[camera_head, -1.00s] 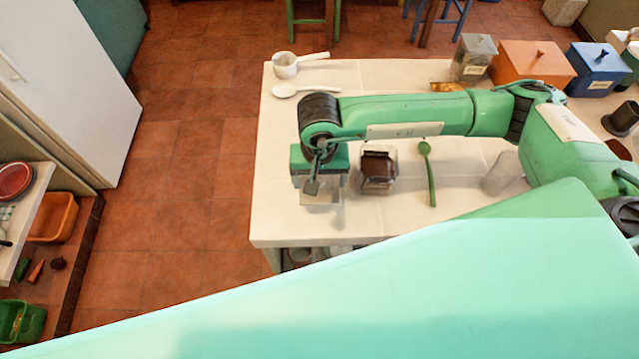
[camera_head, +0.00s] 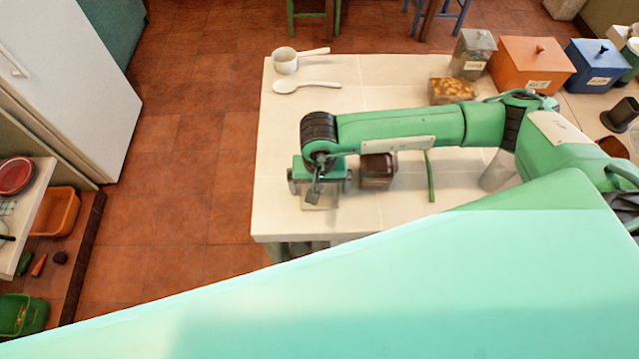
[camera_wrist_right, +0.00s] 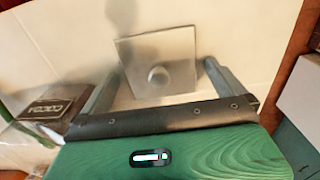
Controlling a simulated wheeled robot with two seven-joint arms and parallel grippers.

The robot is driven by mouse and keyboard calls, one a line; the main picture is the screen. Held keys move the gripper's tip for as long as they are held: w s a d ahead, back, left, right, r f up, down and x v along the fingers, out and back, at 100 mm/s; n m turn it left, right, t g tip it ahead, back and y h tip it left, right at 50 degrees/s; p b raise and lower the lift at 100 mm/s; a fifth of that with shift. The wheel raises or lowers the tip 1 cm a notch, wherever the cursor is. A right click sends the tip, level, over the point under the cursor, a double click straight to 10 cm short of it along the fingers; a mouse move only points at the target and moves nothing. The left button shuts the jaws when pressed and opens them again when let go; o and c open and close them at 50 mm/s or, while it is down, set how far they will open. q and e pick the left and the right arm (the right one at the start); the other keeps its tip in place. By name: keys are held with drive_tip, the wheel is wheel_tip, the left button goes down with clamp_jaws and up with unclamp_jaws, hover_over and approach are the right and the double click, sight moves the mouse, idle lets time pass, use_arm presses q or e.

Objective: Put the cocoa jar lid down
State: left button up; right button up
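The cocoa jar lid (camera_head: 322,197) is a clear square plate with a round knob, near the left front part of the table. In the right wrist view the lid (camera_wrist_right: 180,52) appears to lie flat on the pale top, knob facing the camera. My right gripper (camera_wrist_right: 163,85) is open, its two fingers apart on either side of the lid and not touching the knob. It also shows in the head view (camera_head: 320,183). The lidless cocoa jar (camera_head: 377,168) with dark contents stands just right of the gripper; its label shows in the wrist view (camera_wrist_right: 45,108). My left gripper is out of view.
Orange (camera_head: 530,65) and blue (camera_head: 597,68) canisters stand at the back right. My arm hides part of the middle.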

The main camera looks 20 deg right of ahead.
sight(319, 186)
drive_tip(key=shift+r, duration=0.3)
wheel_tip(319, 186, up, 12)
drive_tip(key=b, duration=0.4)
drive_tip(key=shift+f, duration=0.15)
